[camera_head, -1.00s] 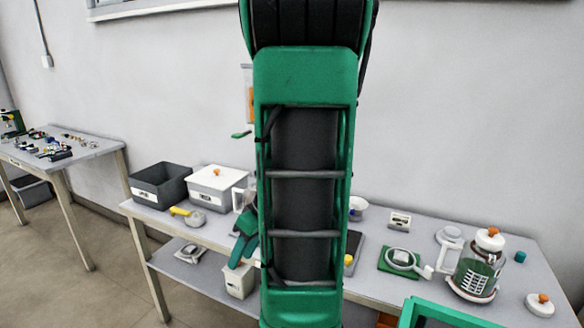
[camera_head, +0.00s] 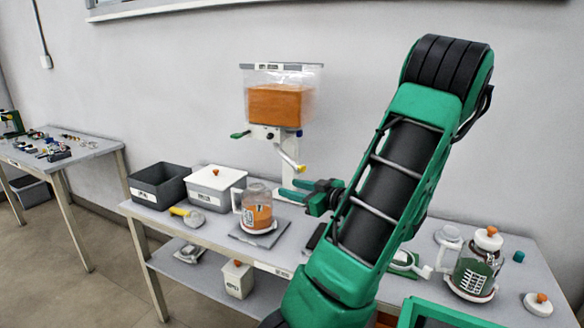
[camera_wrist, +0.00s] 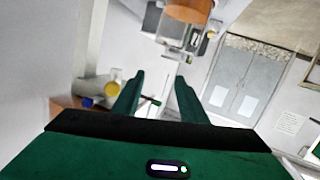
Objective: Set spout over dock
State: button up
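A wall-side dispenser has a clear tank of orange contents (camera_head: 280,104) and a spout (camera_head: 287,157) with a yellow sleeve, angled down to the right. A jar with orange contents (camera_head: 257,208) stands on a grey plate (camera_head: 275,240) below and left of the spout. I cannot tell which part is the dock. My gripper (camera_head: 291,189) is open and empty, pointing left just below the spout's end. In the wrist view its fingers (camera_wrist: 158,95) are spread, with a yellow part (camera_wrist: 112,89) beyond them to the left; the orange tank (camera_wrist: 190,10) is at the top.
A dark bin (camera_head: 160,187) and a white-lidded box (camera_head: 215,187) stand left of the jar. A yellow-handled tool (camera_head: 187,214) lies in front. A jar with green contents (camera_head: 474,270) stands at the right. My arm hides the table's middle.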

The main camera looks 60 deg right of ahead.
aim_at(295, 163)
jog(key=s+d+r+m+t+h, duration=0.1)
jog(key=s+d+r+h, duration=0.2)
jog(key=s+d, duration=0.2)
jog(key=x, duration=1)
jog(key=shift+w+d+r, duration=0.1)
jog(key=shift+w+r, duration=0.15)
jog(key=shift+r, duration=0.05)
grip_shut()
